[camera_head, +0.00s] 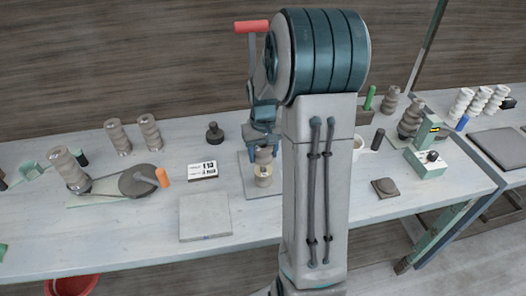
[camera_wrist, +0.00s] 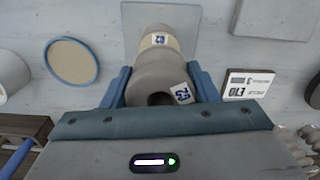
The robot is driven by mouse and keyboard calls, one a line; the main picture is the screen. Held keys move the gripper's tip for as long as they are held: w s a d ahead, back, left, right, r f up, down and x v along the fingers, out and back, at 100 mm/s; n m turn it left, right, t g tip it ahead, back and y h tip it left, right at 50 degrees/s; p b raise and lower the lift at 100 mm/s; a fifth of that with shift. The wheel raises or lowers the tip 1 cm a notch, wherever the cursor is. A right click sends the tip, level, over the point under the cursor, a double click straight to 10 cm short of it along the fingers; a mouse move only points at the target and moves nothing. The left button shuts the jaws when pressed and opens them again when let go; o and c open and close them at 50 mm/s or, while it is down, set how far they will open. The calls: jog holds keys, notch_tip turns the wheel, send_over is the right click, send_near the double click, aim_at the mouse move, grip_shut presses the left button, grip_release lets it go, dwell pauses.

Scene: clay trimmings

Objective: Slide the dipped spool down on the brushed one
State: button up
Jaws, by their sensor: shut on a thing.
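My gripper (camera_head: 263,138) points down over the table. In the wrist view its blue fingers (camera_wrist: 159,85) are shut on a grey ribbed spool (camera_wrist: 160,78), one finger on each side. The held spool has a hole in its near end and a white tag. Below it stands another spool (camera_wrist: 159,39) with a cream band and its own tag; it also shows in the head view (camera_head: 263,178). The two look roughly in line, and I cannot tell whether they touch. The lower spool stands on a grey plate (camera_head: 249,186). No label says which is dipped or brushed.
A white number card (camera_head: 202,170) and a flat grey slab (camera_head: 205,217) lie to the left. A belt device with an orange handle (camera_head: 163,177) and several ribbed spools stand farther left. My arm hides part of the table on the right.

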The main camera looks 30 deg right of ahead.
jog(key=shift+f+b, duration=1.6)
jog(key=shift+f, duration=0.6)
jog(key=shift+f, duration=0.1)
jog(key=o, duration=1.2)
